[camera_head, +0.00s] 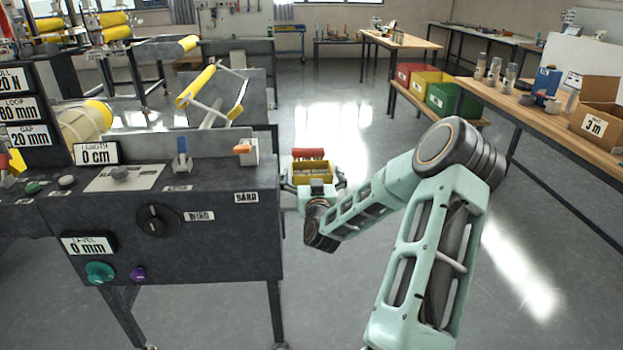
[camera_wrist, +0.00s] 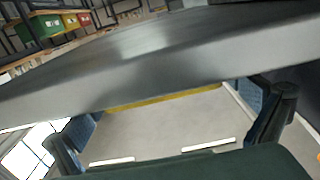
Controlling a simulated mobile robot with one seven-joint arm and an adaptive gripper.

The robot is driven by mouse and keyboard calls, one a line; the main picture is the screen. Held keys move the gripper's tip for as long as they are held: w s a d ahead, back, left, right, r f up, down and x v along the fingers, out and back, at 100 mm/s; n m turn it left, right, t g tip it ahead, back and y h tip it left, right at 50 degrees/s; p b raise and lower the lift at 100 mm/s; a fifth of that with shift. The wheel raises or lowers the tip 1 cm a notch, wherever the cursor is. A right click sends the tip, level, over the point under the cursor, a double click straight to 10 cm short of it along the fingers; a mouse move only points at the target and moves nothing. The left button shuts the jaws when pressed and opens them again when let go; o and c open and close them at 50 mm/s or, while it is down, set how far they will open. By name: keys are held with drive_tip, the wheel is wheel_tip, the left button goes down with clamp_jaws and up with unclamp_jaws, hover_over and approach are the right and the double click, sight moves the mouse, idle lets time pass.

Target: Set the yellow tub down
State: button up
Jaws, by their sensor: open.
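The small yellow tub (camera_head: 312,173) is in the middle of the head view, just right of the dark machine, with greyish contents. My gripper (camera_head: 315,183) is at it, with a dark finger on either side. In the wrist view my gripper (camera_wrist: 170,112) has its two blue-padded fingers wide apart. A thin yellow strip (camera_wrist: 165,99), probably the tub's edge, runs between them. What bears the tub is hidden, and I cannot tell whether the fingers touch it.
A red object (camera_head: 308,154) shows just behind the tub. The machine's dark control panel (camera_head: 165,235) stands close on the left. A wooden bench (camera_head: 545,120) with jars and a cardboard box (camera_head: 598,105) is on the right. Open floor (camera_head: 350,110) lies beyond the tub.

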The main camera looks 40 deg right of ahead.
drive_tip(key=c, duration=1.2)
drive_tip(key=shift+c, duration=0.2)
drive_tip(key=shift+r, duration=0.1)
drive_tip(key=shift+r, duration=0.45)
wheel_tip(320, 180, up, 2)
drive_tip(key=shift+r+p, duration=0.1)
drive_tip(key=shift+p, duration=0.3)
drive_tip(key=s+a+r+p, duration=0.2)
drive_tip(key=s+a+r, duration=0.5)
drive_tip(key=s, duration=0.5)
drive_tip(key=shift+a+r, duration=0.2)
drive_tip(key=shift+r, duration=1.2)
